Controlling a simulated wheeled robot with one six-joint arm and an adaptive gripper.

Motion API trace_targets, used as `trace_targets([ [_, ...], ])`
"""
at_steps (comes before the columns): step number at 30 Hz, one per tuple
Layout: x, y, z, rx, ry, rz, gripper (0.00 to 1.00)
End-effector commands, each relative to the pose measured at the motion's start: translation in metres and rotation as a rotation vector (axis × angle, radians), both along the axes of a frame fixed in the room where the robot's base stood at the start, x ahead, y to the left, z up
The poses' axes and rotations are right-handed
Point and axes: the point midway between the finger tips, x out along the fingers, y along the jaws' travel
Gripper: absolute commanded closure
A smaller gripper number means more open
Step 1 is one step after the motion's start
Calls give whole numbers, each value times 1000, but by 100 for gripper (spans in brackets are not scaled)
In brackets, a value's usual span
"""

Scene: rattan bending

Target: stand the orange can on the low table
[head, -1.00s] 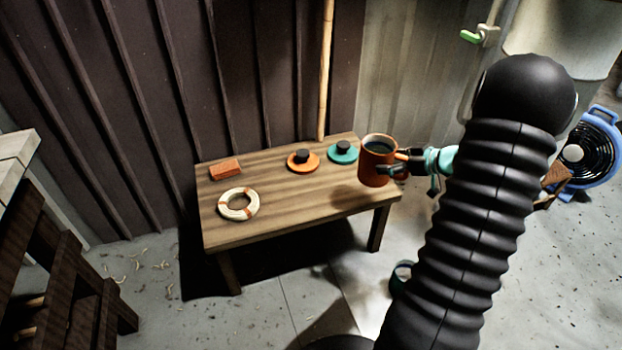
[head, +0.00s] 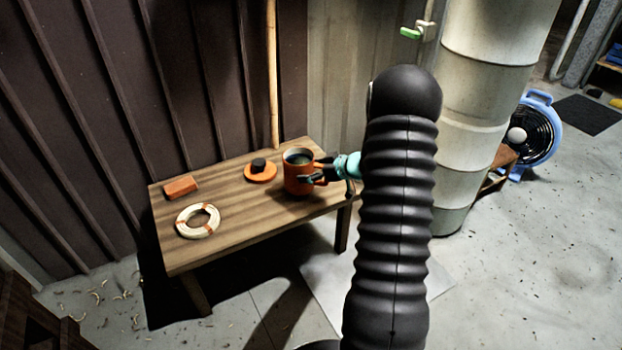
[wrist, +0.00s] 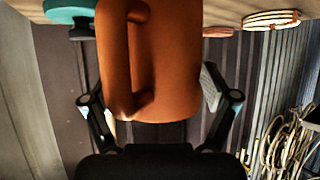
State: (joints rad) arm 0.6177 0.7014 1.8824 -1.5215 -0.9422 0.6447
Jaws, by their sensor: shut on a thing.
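The orange can (head: 294,177) has a side handle and a dark inside. It is upright over the right end of the low wooden table (head: 240,215). My gripper (head: 318,176) comes from the right and is shut on it. In the wrist view the can (wrist: 170,60) fills the middle between the two fingers of my gripper (wrist: 150,95), with its handle on the left. I cannot tell whether its base touches the tabletop.
An orange disc with a black knob (head: 260,172) is close left of the can. A teal disc (wrist: 70,12) shows in the wrist view. An orange block (head: 181,187) and a pale coil (head: 198,220) lie further left. A bamboo pole (head: 272,80) stands behind the table.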

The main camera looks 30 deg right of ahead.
Motion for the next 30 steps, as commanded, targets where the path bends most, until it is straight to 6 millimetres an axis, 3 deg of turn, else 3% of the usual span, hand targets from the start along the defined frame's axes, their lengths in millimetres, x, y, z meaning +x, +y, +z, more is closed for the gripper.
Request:
trace_targets([
  [6, 0, 0, -26, 2, -1, 0, 84],
  [19, 0, 0, -32, 0, -2, 0, 84],
  [20, 0, 0, -33, 1, 0, 0, 7],
  [21, 0, 0, -33, 1, 0, 0, 0],
  [30, 0, 0, -33, 1, 0, 0, 0],
])
